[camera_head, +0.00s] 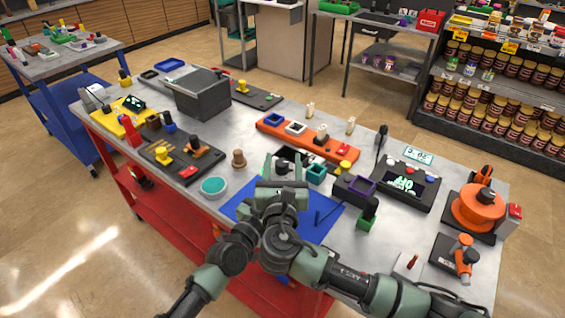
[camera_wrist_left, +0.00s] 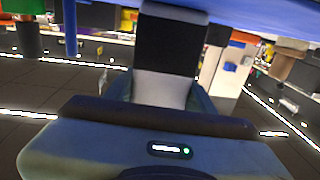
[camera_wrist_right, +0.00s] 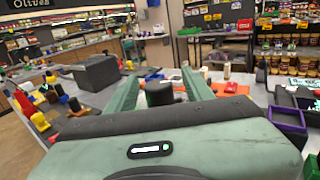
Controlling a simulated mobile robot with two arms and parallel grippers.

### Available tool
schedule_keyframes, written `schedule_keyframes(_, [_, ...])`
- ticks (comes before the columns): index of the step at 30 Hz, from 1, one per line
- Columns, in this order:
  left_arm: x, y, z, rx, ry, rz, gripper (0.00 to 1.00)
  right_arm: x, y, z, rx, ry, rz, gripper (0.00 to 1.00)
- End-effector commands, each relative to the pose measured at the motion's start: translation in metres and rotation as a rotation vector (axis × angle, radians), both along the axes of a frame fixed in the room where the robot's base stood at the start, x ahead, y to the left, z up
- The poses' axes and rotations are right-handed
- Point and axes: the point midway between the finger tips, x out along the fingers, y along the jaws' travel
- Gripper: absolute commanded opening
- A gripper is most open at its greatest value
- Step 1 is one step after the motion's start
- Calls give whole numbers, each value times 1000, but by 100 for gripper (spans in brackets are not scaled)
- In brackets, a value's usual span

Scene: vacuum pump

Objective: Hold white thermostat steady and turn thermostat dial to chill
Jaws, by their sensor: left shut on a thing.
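A block with a black upper part and a white lower part, which looks like the white thermostat (camera_wrist_left: 163,88), fills the space between my left gripper's fingers in the left wrist view. My left gripper (camera_wrist_left: 165,75) is shut on it. My right gripper (camera_wrist_right: 160,85) has its green fingers spread in the right wrist view. A dark round knob, likely the dial (camera_wrist_right: 160,94), stands between them, with gaps visible at its sides. In the head view my right gripper (camera_head: 284,168) is over the blue mat (camera_head: 322,221) and hides most of the thermostat. The dial's setting cannot be read.
A teal bowl (camera_head: 214,186) and a wooden peg (camera_head: 238,158) stand left of the mat. A purple square frame (camera_head: 361,185) on a dark block and a black panel (camera_head: 403,183) are at right. An orange strip (camera_head: 305,137) lies behind.

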Motion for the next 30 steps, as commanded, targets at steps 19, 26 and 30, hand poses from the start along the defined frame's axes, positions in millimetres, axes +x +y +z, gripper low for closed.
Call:
schedule_keyframes(19, [0, -1, -1, 0, 2, -2, 3, -86, 3, -1, 2, 3, 3, 52])
schedule_keyframes(26, [0, -1, -1, 0, 2, -2, 3, -115, 4, -1, 0, 1, 2, 52])
schedule_keyframes(30, [0, -1, -1, 0, 2, -2, 3, -120, 4, 0, 0, 0, 0, 52])
